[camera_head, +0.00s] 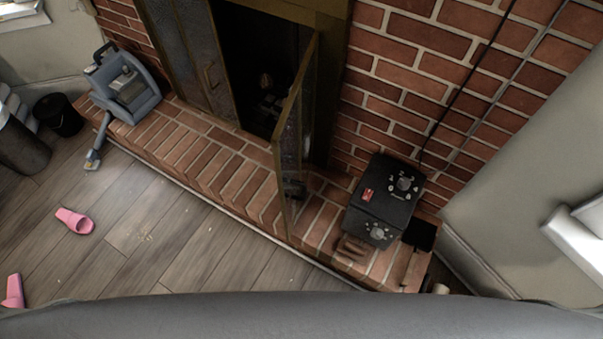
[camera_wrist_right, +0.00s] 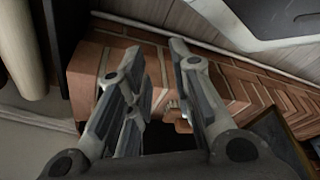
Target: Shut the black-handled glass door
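The fireplace's glass door (camera_head: 291,137) stands open in the head view. It swings out from the brass frame over the brick hearth, seen nearly edge-on. A small dark part, likely its black handle (camera_head: 294,189), shows low on the door. The other door panel (camera_head: 193,55), with a brass-coloured handle, looks shut on the left. My right gripper (camera_wrist_right: 157,50) shows only in the right wrist view. Its fingers are apart with nothing between them, above the brick hearth (camera_wrist_right: 92,65). My left gripper is not in view.
A black box with dials (camera_head: 384,200) stands on the hearth right of the open door. A grey-blue machine (camera_head: 127,88) stands at the hearth's left end. Pink slippers (camera_head: 75,220) lie on the wooden floor (camera_head: 180,250), which is otherwise mostly clear. A black bin (camera_head: 58,115) is at left.

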